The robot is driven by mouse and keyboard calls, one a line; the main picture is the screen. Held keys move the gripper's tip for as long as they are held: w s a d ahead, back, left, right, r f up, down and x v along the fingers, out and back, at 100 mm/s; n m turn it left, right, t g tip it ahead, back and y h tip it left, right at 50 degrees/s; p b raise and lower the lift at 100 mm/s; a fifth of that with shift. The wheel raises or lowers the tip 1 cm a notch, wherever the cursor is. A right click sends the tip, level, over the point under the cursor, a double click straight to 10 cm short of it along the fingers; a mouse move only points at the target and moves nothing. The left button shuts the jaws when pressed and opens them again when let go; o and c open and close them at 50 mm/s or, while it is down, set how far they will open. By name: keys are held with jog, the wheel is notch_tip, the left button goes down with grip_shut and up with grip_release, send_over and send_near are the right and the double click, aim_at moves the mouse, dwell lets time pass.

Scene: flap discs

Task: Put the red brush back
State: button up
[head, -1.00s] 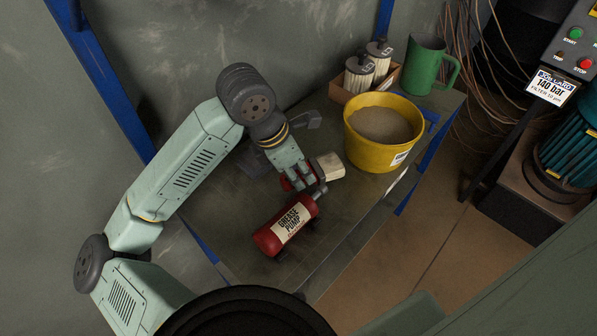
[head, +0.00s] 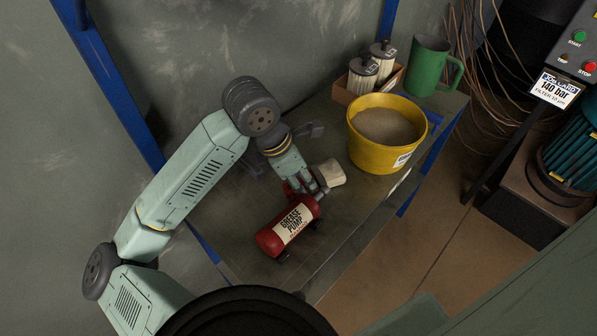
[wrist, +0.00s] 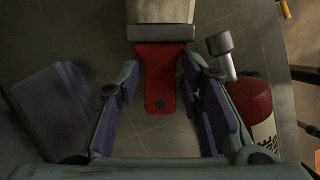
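The red brush lies on the bench, its pale bristle head (head: 332,173) just beyond my gripper in the head view. In the wrist view its red handle (wrist: 160,80) points toward me, with a grey metal band and pale bristles at the top edge. My gripper (wrist: 158,75) is open, one finger on each side of the handle. Narrow gaps seem to show between fingers and handle. In the head view my gripper (head: 312,187) is low over the bench, and the fingers hide much of the handle.
A red grease pump (head: 287,231) lies close beside my gripper; it also shows in the wrist view (wrist: 250,102). A yellow bucket (head: 372,151) of sand stands to the right. Behind are a box of filters (head: 346,95) and a green jug (head: 426,70). A grey block (wrist: 58,108) lies left.

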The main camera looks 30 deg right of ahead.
jog(key=b+v, duration=0.1)
jog(key=v, duration=1.1)
jog(key=shift+d+r, duration=0.1)
jog(key=shift+r, duration=0.1)
